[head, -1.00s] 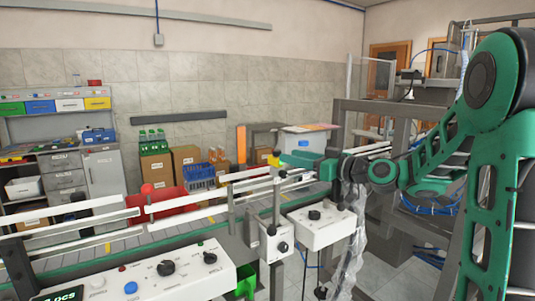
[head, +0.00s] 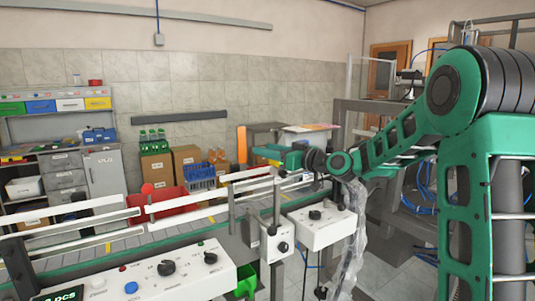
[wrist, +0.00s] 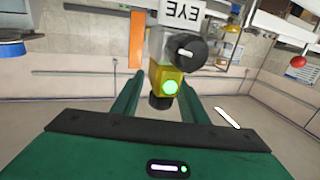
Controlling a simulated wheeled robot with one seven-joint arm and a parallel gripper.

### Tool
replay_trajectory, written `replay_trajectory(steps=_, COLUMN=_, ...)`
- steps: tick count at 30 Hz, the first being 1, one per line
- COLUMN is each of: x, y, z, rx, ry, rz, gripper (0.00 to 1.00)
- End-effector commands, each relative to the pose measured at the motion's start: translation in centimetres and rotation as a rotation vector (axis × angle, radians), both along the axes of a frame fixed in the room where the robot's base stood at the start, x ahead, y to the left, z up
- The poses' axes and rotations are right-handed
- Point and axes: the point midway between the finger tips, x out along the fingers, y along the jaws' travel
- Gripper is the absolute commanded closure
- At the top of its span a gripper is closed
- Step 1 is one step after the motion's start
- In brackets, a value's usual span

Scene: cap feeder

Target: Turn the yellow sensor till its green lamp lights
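The yellow sensor (wrist: 160,76) is in the middle of the wrist view, and its round lamp (wrist: 171,87) glows green. A black round knob with a pale mark (wrist: 185,52) sits just above it. My gripper (wrist: 160,82) has its two green fingers on either side of the sensor, with a visible gap at the left finger. It looks open; contact on the right cannot be made out. In the head view my gripper (head: 268,154) reaches left over the conveyor to the sensor post, and the sensor is mostly hidden there.
White guide rails (head: 165,203) run along the conveyor. A white control box (head: 320,228) and a small dial box (head: 277,243) stand below my arm. A larger control panel (head: 150,280) is in front.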

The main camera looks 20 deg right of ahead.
Motion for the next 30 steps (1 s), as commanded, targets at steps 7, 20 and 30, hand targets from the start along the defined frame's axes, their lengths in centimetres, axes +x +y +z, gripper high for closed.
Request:
replay_trajectory(steps=7, x=-0.02, y=-0.01, z=0.00, rx=0.000, ry=0.000, rz=0.000, gripper=0.87)
replay_trajectory(steps=20, x=0.07, y=-0.21, z=0.04, rx=-0.002, ry=-0.001, rz=-0.061, gripper=1.00)
replay_trajectory(steps=30, x=0.12, y=-0.31, z=0.01, rx=-0.001, ry=-0.001, rz=-0.065, gripper=0.60)
